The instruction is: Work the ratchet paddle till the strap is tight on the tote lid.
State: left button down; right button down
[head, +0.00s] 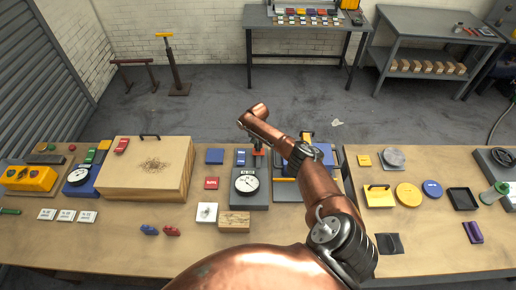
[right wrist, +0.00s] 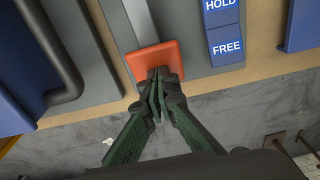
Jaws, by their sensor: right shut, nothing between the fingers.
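The ratchet paddle's orange-red grip (right wrist: 155,62) is at the end of a light grey bar in the right wrist view. It also shows small in the head view (head: 259,153), behind the dial. My right gripper (right wrist: 158,78) is shut and empty, its fingertips at the grip's edge; whether they touch I cannot tell. A grey base with a white dial (head: 247,184) stands in front. Blue labels read HOLD (right wrist: 220,5) and FREE (right wrist: 228,47). The blue tote (head: 284,187) is partly hidden by my right arm. I cannot make out the strap clearly. My left gripper is out of view.
A wooden box (head: 145,172) with a black handle stands to the left. A small wooden block (head: 234,221) and a white switch plate (head: 207,213) lie in front of the dial. Yellow pieces and a black tray (head: 462,198) are on the right bench.

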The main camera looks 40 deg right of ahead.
notch_tip(320, 180, up, 13)
jog(key=w+d, duration=0.1)
jog(key=shift+w+d+p, duration=0.2)
jog(key=shift+w+p, duration=0.1)
jog(key=shift+p, duration=0.05)
jog(key=shift+f, duration=0.1)
dwell(0.5)
